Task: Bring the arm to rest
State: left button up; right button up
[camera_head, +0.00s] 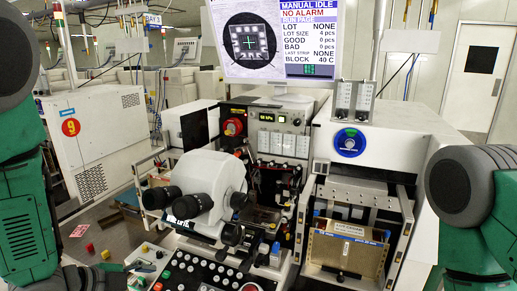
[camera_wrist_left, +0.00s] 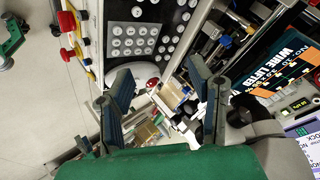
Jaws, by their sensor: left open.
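My left arm (camera_head: 25,200) shows as green and dark grey links along the left edge of the head view. My left gripper (camera_head: 138,274) is low at the left, beside the front control panel of the bonding machine. In the left wrist view its two dark fingers stand apart with nothing held between them, so the gripper (camera_wrist_left: 163,95) is open. My right arm (camera_head: 475,215) shows at the right edge of the head view. Its gripper is out of view.
The bonding machine has a white microscope head (camera_head: 212,180) with black eyepieces and a button panel (camera_head: 205,275). A brown magazine box (camera_head: 345,250) sits in the right bay. A monitor (camera_head: 275,42) reads "MANUAL IDLE". Small red and yellow blocks (camera_head: 105,254) lie on the left table.

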pick_arm(q)
jog(key=s+a+f+n+g+y+b, duration=0.1)
jog(key=s+f+n+y+b, duration=0.25)
jog(key=f, duration=0.65)
jog(key=s+a+f+n+g+h+b, duration=0.1)
jog(key=s+f+n+b, duration=0.2)
jog(key=s+f+n, duration=0.5)
jog(key=s+a+f+n+g+y+b, duration=0.1)
jog(key=s+f+n+g+y+b, duration=0.2)
jog(key=s+f, duration=1.1)
jog(key=shift+s+a+n+g+b, duration=0.15)
jog(key=shift+s+n+g+b, duration=0.35)
jog(key=shift+n+g+b, duration=0.6)
pick_arm(e)
notch_tip(320, 180, down, 14)
jog(key=shift+r, duration=0.2)
pick_arm(q)
jog(key=shift+w+f, duration=0.1)
jog(key=shift+w, duration=0.05)
jog(key=shift+y, duration=0.25)
